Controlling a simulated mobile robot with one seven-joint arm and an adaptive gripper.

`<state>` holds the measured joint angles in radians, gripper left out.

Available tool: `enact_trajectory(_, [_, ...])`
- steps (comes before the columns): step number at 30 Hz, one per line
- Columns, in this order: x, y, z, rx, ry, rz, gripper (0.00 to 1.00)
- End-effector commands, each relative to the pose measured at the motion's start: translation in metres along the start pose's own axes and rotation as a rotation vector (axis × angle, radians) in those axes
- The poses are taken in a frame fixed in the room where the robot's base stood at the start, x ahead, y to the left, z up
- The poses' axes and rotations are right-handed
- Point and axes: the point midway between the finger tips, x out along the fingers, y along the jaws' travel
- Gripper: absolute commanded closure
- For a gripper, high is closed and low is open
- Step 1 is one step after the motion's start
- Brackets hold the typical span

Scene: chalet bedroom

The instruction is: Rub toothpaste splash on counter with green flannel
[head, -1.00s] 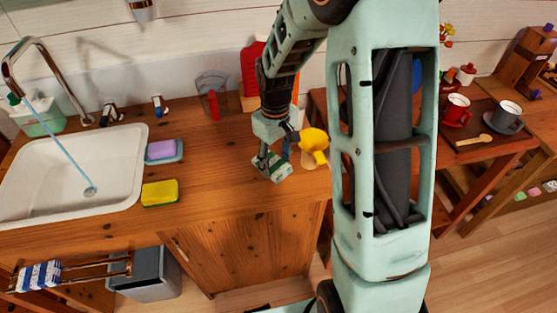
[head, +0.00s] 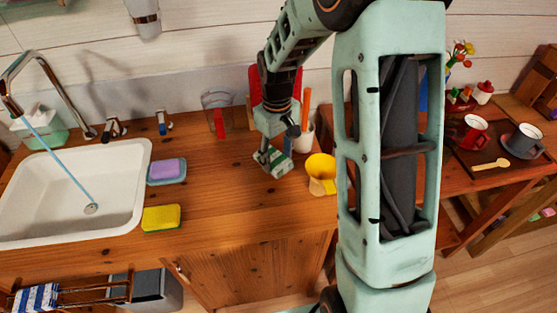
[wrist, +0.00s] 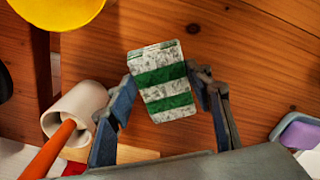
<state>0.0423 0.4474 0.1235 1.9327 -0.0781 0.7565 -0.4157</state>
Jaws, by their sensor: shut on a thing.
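The green flannel (head: 273,162) is a small folded block with green and mottled white stripes. My gripper (head: 270,153) is shut on it over the wooden counter (head: 230,190), to the right of the soap dish. In the wrist view the flannel (wrist: 160,82) sits between the two fingers of my gripper (wrist: 166,86). It is low over the counter or on it; I cannot tell whether it touches. I see no toothpaste splash; the flannel or my arm may hide it.
A yellow cup (head: 321,173) stands close to the right of the flannel. A white holder (head: 304,138) with an orange handle and a clear cup (head: 217,112) stand behind. A yellow sponge (head: 161,218), purple soap (head: 168,169) and sink (head: 65,200) are left. Bare counter lies in front.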

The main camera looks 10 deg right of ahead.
Motion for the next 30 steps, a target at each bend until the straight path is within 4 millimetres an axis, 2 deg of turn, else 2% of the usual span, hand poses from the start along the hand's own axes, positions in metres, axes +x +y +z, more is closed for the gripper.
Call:
enact_trajectory(18, [-0.055, -0.006, -0.006, 0.002, -0.005, -0.002, 0.79])
enact_trajectory(30, [-0.056, -0.006, -0.006, 0.002, -0.004, -0.002, 0.79])
